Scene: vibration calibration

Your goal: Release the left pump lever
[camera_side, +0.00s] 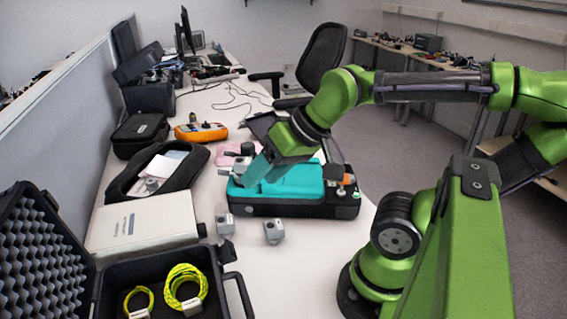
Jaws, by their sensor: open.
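The calibration unit (300,207) is a dark case with a teal top panel (295,180), lying on the white table. A small dark and grey fitting (233,163) shows at the unit's left end, close to my gripper. It may be the left pump lever, but its shape and position are too small to tell. More small fittings, one orange (347,180), stand at the unit's right end.
Two small grey blocks (273,232) (225,224) lie in front of the unit. An open foam-lined case (238,286) with yellow cables (185,283) is at front left. A white box (140,222), black bags and an orange meter (201,132) line the left side.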

